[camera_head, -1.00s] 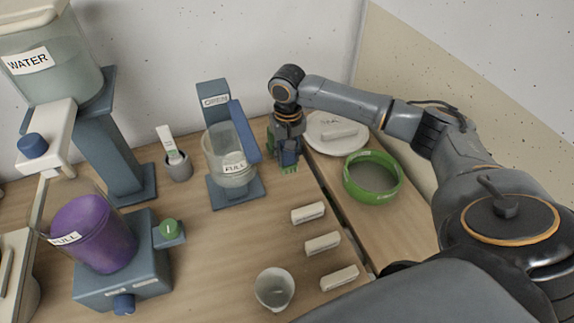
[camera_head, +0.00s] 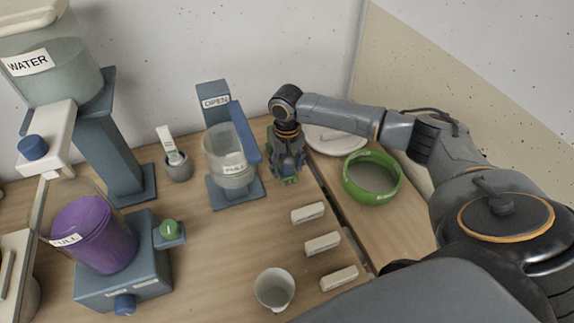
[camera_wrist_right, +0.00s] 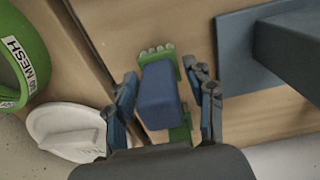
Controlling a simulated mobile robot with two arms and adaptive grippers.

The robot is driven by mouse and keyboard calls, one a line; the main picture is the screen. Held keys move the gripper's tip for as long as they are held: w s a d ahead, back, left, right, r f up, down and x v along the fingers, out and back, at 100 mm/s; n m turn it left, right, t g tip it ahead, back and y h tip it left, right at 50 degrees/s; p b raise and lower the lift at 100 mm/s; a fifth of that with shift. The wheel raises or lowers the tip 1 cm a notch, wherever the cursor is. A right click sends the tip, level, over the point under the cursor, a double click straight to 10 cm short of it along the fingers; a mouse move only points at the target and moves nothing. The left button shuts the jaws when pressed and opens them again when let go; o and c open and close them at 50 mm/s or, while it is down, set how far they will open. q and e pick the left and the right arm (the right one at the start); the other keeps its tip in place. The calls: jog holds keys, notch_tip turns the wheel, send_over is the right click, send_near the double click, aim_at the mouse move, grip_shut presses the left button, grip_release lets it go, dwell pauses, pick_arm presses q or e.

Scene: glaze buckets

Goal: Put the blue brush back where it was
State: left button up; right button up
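A blue block-like piece (camera_wrist_right: 160,95), which I take for the blue brush, is between the fingers of my right gripper (camera_wrist_right: 166,85) in the right wrist view. A gap shows between it and each finger, so the gripper looks open around it. A green piece (camera_wrist_right: 156,54) with a notched edge shows below and beyond it; I cannot tell whether the two are joined. In the head view my right gripper (camera_head: 287,172) is low over the table, pointing down, and hides most of the brush. My left gripper is not in view.
A stand with a clear bucket (camera_head: 228,165) is just left of the gripper. A green MESH ring (camera_head: 371,198) and a white plate (camera_head: 334,148) lie to the right. Several pale blocks (camera_head: 322,243) and a cup (camera_head: 274,304) are in front.

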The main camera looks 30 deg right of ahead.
notch_tip(320, 180, up, 12)
jog(key=shift+r+b, duration=0.15)
jog(key=shift+b, duration=0.35)
dwell(0.6)
